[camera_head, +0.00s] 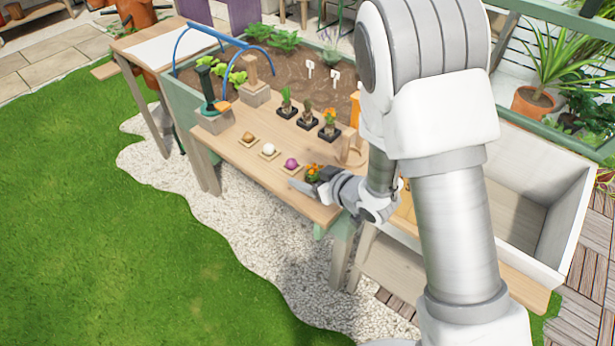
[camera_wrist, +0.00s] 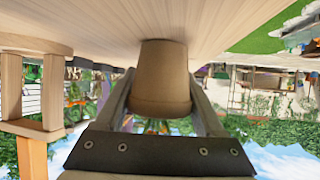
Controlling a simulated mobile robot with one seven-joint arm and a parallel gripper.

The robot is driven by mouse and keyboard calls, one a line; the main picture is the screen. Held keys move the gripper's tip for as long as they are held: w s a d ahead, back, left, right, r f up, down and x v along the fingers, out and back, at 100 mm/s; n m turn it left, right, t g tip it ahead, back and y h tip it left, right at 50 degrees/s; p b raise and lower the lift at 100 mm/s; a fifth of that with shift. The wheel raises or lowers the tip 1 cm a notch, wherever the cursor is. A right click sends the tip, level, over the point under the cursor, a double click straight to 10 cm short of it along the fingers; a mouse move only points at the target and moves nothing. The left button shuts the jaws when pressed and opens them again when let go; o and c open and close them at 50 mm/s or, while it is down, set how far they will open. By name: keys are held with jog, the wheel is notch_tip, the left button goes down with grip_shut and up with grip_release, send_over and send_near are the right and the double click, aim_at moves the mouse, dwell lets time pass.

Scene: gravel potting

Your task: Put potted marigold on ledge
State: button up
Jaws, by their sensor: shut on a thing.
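The potted marigold shows in the head view as orange flowers (camera_head: 313,170) near the front right of the wooden ledge (camera_head: 235,152). Its brown pot (camera_wrist: 162,75) fills the middle of the upside-down wrist view, with its base against or very near the wood (camera_wrist: 110,25). My gripper (camera_head: 308,186) is low over the front edge of the ledge, with its fingers on either side of the pot (camera_wrist: 160,100), shut on it. The pot is mostly hidden by my gripper in the head view. It looks upright.
Small dishes with an onion-like bulb (camera_head: 248,137), a white bulb (camera_head: 268,149) and a purple bulb (camera_head: 291,163) lie left of the marigold. Several seedlings in black pots (camera_head: 308,116) stand behind. A wooden frame (camera_wrist: 35,90) stands close beside my gripper.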

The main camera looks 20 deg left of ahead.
jog(key=shift+r, duration=0.1)
jog(key=o, duration=1.4)
jog(key=shift+f, duration=0.2)
jog(key=shift+r, duration=0.25)
jog(key=p+v, duration=0.3)
jog(key=v, duration=0.7)
jog(key=shift+r, duration=0.15)
jog(key=p+v, duration=0.1)
jog(key=p, duration=0.1)
jog(key=shift+s+d+p, duration=0.25)
jog(key=shift+d+p, duration=0.15)
jog(key=shift+d, duration=0.1)
